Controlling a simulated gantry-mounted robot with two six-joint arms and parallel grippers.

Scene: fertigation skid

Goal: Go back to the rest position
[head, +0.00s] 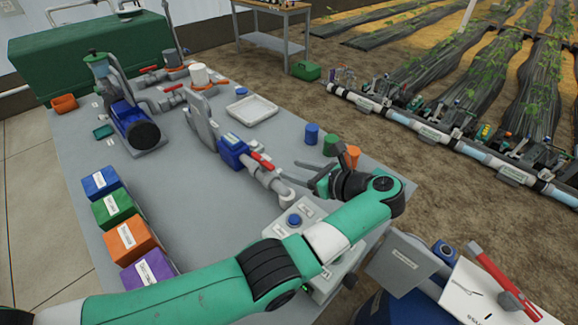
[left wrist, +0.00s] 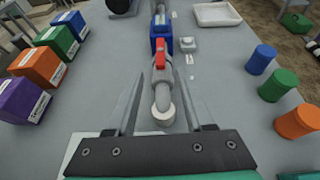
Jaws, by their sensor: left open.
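My left arm (head: 235,285) reaches in from the lower left over the grey table. My left gripper (head: 291,171) is open beside the valve pipe's near end; it also shows in the left wrist view (left wrist: 160,84). The grey pipe elbow (left wrist: 163,98) with its pale end ring appears between the spread fingers in that view. Nothing is held in the fingers. The gripper's height above the table is hard to tell. My right gripper is not in view.
Blue (head: 311,134), green (head: 331,144) and orange (head: 352,156) cylinders stand near the table's right edge. Several labelled boxes (head: 127,236) line the left edge. A white tray (head: 252,110) and a pump (head: 135,125) stand farther back. A button box (head: 294,221) is under my arm.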

